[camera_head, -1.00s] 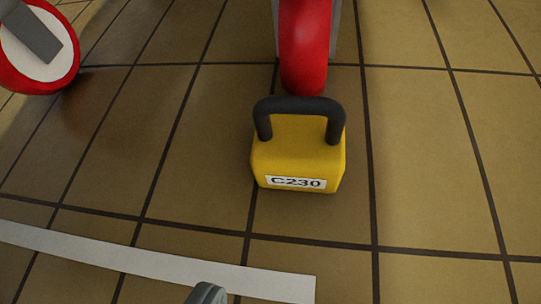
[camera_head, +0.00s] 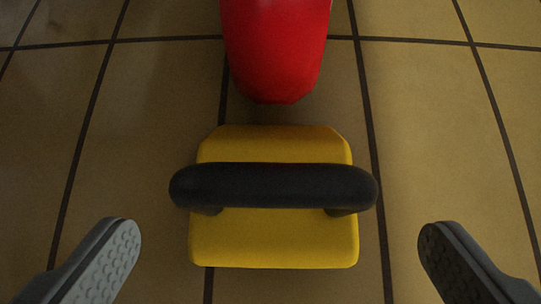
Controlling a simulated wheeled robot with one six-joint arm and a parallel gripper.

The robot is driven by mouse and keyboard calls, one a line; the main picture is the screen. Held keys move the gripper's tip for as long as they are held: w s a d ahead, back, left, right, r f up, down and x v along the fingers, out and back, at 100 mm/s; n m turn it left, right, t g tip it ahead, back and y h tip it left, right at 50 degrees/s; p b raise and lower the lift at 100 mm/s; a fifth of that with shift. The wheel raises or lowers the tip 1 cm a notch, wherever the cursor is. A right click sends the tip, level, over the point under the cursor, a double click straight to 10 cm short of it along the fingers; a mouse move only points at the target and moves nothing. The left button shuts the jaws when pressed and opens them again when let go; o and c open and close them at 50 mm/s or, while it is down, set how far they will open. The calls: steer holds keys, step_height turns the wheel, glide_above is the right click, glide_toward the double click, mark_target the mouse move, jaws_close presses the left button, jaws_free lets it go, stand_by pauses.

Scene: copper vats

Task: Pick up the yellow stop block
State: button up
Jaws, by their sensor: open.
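The yellow stop block (camera_head: 274,240) sits on the tiled floor in the middle of the view. Its black handle (camera_head: 274,185) runs left to right across its top, seen from above. My gripper (camera_head: 279,245) is open, with one grey finger at the lower left and the other at the lower right. The block and handle lie between the fingers in the picture, and neither finger appears to touch them. The block's label is hidden from this angle.
The brown tiled floor (camera_head: 440,130) is clear to the left and right.

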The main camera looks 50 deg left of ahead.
steer(key=shift+x, duration=3.35)
steer(key=shift+s, duration=0.1)
steer(key=c, duration=1.4)
steer(key=shift+o, duration=0.2)
steer(key=shift+r, duration=0.1)
